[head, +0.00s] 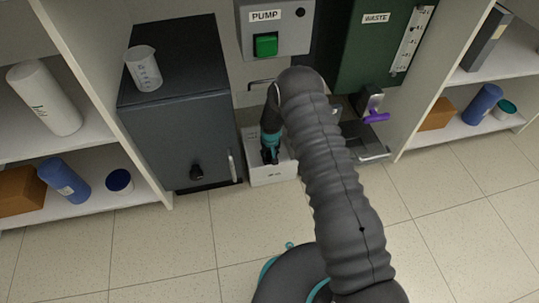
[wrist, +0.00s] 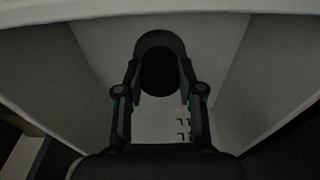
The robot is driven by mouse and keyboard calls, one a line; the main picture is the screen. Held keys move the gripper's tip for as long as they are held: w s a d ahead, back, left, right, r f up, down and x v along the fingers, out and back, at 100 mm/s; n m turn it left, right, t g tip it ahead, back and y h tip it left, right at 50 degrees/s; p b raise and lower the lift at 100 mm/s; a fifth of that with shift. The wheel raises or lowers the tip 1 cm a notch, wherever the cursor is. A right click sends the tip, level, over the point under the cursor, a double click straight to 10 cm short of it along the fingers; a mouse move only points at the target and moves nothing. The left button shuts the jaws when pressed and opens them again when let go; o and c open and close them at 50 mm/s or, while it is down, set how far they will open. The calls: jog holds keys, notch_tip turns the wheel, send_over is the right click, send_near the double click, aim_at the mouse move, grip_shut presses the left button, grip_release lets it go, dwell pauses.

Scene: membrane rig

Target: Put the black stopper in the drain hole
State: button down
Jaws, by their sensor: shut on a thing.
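My gripper (head: 269,157) points down at the white box (head: 272,176) low between the cabinets. In the wrist view, my gripper (wrist: 160,88) is shut on a rounded black thing, which looks like the black stopper (wrist: 160,42); its dark middle shows between the fingers. In the head view the stopper cannot be told apart from the dark fingers. Pale grey walls surround the gripper in the wrist view, with dark marks on the pale surface below. No drain hole can be made out; whether the stopper touches anything cannot be told.
A dark grey cabinet (head: 180,120) with a beaker (head: 144,68) on top stands left of the box. The pump panel (head: 275,32) and green waste unit (head: 375,50) are above and right. A purple handle (head: 376,117) sticks out at right. Shelves flank both sides.

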jog(key=shift+f, duration=0.1)
jog(key=c, duration=0.6)
grip_release()
jog(key=shift+c, duration=0.2)
notch_tip(320, 180, up, 12)
jog(key=s, duration=0.1)
jog(key=shift+s+d, duration=0.15)
jog(key=shift+s, duration=0.1)
